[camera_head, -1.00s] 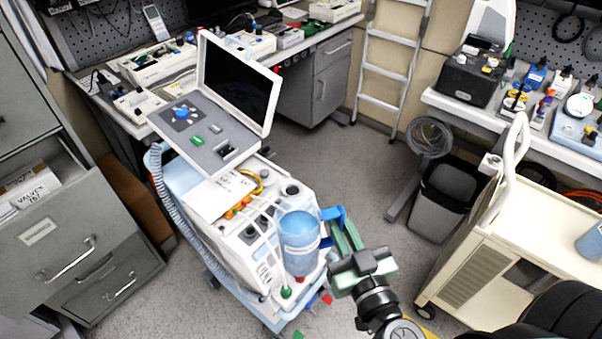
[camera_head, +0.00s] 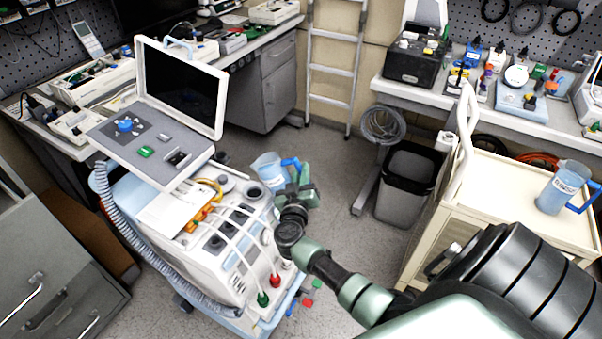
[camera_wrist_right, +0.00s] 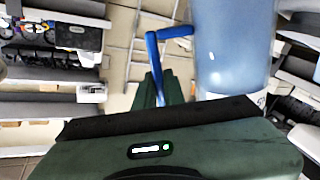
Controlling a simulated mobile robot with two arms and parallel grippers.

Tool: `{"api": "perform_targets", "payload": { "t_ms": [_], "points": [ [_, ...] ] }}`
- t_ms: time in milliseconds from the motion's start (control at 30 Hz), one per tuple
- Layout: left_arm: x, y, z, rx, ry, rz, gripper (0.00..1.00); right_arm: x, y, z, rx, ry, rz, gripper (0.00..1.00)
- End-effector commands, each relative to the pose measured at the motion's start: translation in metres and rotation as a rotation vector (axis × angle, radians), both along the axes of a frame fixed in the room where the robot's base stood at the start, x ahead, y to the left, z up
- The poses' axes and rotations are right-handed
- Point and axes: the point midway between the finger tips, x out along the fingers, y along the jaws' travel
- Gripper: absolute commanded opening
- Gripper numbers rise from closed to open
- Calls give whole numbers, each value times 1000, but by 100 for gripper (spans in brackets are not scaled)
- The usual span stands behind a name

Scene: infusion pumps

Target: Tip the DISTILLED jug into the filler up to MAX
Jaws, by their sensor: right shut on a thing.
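My right gripper (camera_head: 300,178) is shut on the blue handle of a translucent blue jug (camera_head: 267,169), held about upright at the machine's far right corner. The jug and its handle also show close up in the right wrist view (camera_wrist_right: 233,45); its label is mostly hidden there and unreadable in the head view. Beside the jug, on the white machine's top (camera_head: 205,245), is a dark round opening (camera_head: 253,192). I cannot tell whether it is the filler, and no MAX mark is readable. A second blue-handled jug (camera_head: 562,188) stands on the cream cart. My left gripper is not in view.
The machine carries a raised screen (camera_head: 182,88), white tubes, and red and green plugs (camera_head: 262,299) at its front. A grey hose (camera_head: 122,225) runs down its left side. The cream cart (camera_head: 480,205) and a black-lined bin (camera_head: 407,182) stand to the right, with open floor between.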

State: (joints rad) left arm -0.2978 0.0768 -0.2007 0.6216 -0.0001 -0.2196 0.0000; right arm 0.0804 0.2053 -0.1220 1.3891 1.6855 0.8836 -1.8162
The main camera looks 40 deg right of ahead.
Motion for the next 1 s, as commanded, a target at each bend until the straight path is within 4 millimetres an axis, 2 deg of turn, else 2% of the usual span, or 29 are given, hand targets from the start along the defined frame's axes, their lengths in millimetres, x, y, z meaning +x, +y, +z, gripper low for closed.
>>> {"api": "perform_targets", "payload": {
  "t_ms": [600, 1000],
  "points": [
    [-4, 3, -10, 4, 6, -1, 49, 1, 0, -7, -75, 69, 3, 0],
    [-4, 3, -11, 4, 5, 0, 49, 4, 3, -3, -224, 219, 2, 0]
  ]
}}
